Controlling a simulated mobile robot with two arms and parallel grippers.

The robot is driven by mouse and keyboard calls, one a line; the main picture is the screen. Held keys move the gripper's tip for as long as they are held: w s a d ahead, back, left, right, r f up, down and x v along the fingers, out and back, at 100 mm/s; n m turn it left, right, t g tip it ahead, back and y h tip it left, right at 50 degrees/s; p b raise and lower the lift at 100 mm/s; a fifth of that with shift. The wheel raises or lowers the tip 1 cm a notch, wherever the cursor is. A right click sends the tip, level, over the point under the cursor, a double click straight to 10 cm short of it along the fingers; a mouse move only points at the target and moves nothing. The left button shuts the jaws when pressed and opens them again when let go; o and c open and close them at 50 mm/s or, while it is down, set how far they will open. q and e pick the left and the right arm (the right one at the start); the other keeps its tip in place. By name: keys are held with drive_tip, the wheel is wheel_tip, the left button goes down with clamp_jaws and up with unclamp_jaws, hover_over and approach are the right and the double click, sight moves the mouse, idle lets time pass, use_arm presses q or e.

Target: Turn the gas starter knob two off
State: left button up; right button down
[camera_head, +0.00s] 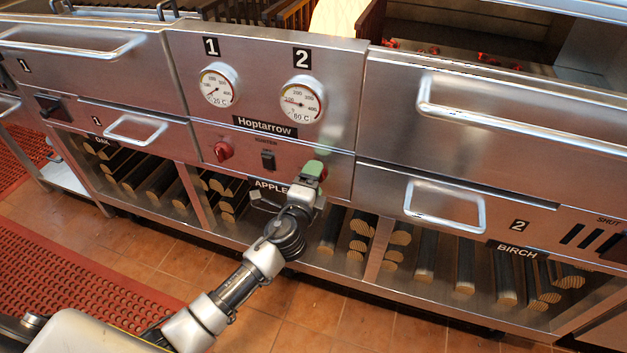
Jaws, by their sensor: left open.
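My left gripper (313,172) reaches up from the lower left to the middle control panel, with its green-padded fingertips open right at the place of starter knob two. A little red of knob two (323,174) shows beside the fingertips; most of it is hidden, so its turn position and any contact cannot be told. The matching red knob one (223,151) sits uncovered to the left on the same panel. A small black ignitor switch (268,160) lies between the two knobs. My right gripper is not in view.
Gauge one (217,85) and gauge two (301,100) sit above the knobs. A drawer handle (444,205) and a long lid handle (505,125) stick out at the right. Logs (466,262) lie on the open shelf below. Red mats (70,285) cover some floor.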

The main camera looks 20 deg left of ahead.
use_arm(q)
drive_tip(key=s, duration=1)
drive_tip(key=shift+s+a, duration=0.15)
drive_tip(key=shift+s, duration=0.2)
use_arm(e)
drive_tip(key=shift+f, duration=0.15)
